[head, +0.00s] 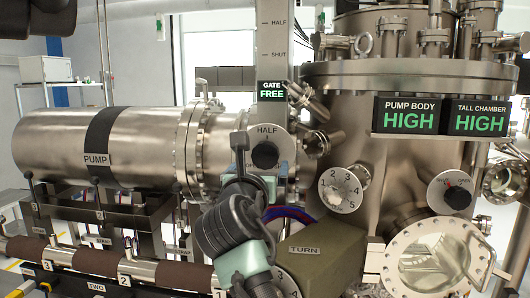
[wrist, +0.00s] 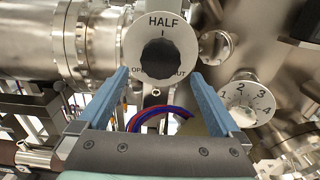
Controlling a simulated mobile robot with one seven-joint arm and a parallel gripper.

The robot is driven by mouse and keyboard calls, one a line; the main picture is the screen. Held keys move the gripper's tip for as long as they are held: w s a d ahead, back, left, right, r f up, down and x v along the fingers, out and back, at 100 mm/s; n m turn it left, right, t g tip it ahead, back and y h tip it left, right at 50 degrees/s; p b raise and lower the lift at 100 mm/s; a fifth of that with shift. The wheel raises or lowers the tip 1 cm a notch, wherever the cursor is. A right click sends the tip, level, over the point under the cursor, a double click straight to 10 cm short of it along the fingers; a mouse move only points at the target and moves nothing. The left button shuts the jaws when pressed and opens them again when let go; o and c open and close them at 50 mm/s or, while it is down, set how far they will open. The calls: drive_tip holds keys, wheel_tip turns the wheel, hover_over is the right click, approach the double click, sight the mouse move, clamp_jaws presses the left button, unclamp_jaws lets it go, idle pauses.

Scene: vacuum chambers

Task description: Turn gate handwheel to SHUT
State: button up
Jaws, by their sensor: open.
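The gate handwheel is a black knob (head: 265,155) on a round pale dial, below a green "GATE FREE" sign (head: 272,91). In the wrist view the knob (wrist: 160,58) is near the top centre. Its dial (wrist: 135,38) reads HALF at the top, OPEN at lower left and a partly hidden SHUT at lower right. I cannot make out a pointer on the knob. My gripper (head: 261,160) is open and empty. In the wrist view its blue fingers (wrist: 160,74) spread either side of the knob's lower part; contact cannot be told.
A numbered dial (head: 344,188) is right of the gripper, above a box marked TURN (head: 305,250). A red-and-blue hose loop (wrist: 160,118) shows beyond the fingers. The pump cylinder (head: 60,147) lies left. Signs for pump body (head: 407,115) and tall chamber (head: 479,116) read HIGH.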

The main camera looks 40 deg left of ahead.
sight(264, 160)
drive_tip(key=shift+p+x, duration=0.9)
drive_tip(key=shift+x, duration=1.95)
drive_tip(key=c, duration=1.3)
